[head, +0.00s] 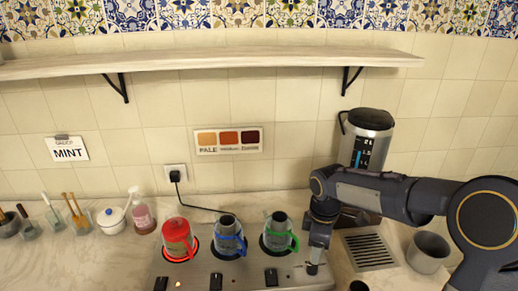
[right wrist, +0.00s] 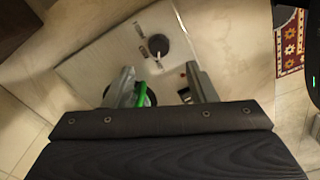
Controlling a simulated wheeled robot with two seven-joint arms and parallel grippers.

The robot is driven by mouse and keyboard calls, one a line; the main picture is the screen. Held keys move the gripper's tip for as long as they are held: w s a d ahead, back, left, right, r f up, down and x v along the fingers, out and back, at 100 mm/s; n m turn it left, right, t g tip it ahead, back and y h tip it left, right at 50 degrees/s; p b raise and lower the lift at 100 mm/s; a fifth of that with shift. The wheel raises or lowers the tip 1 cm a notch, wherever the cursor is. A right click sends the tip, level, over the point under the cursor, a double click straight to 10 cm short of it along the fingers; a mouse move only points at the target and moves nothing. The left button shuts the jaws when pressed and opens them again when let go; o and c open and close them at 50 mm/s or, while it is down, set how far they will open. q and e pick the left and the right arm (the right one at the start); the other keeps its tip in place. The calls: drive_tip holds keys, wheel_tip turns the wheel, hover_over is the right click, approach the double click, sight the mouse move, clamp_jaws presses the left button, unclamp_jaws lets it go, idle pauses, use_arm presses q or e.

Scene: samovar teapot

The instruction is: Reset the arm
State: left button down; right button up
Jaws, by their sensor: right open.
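My right arm comes in from the right in the head view, and its gripper (head: 316,262) points down just right of the green-handled teapot (head: 279,232). In the right wrist view the two fingers (right wrist: 164,84) stand apart with nothing held between them. The green handle (right wrist: 140,94) shows close beside the left finger there; I cannot tell whether they touch. The green-handled teapot stands upright on the right burner. The blue-handled teapot (head: 228,238) is on the middle burner and the red teapot (head: 177,239) on the left, glowing burner. My left gripper is not in view.
A metal urn (head: 367,152) stands behind my right arm. A drain grate (head: 369,251) and a grey cup (head: 428,251) are at the right. Jars and a pink bottle (head: 142,214) stand left. A shelf (head: 220,60) runs above.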

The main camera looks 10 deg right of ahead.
drive_tip(key=s+d+r+m+t+y, duration=0.1)
drive_tip(key=s+r+m, duration=0.25)
drive_tip(key=s, duration=0.25)
drive_tip(key=s+r+m+t+y, duration=0.1)
drive_tip(key=s+r+m+t, duration=0.1)
drive_tip(key=s+r+m, duration=0.3)
drive_tip(key=s+a+f+m+t+y, duration=0.1)
drive_tip(key=s+a+f+m+t, duration=0.1)
drive_tip(key=s+m, duration=0.4)
drive_tip(key=s, duration=0.5)
drive_tip(key=shift+s+a+f+t+y, duration=0.3)
drive_tip(key=shift+s+a+y, duration=0.1)
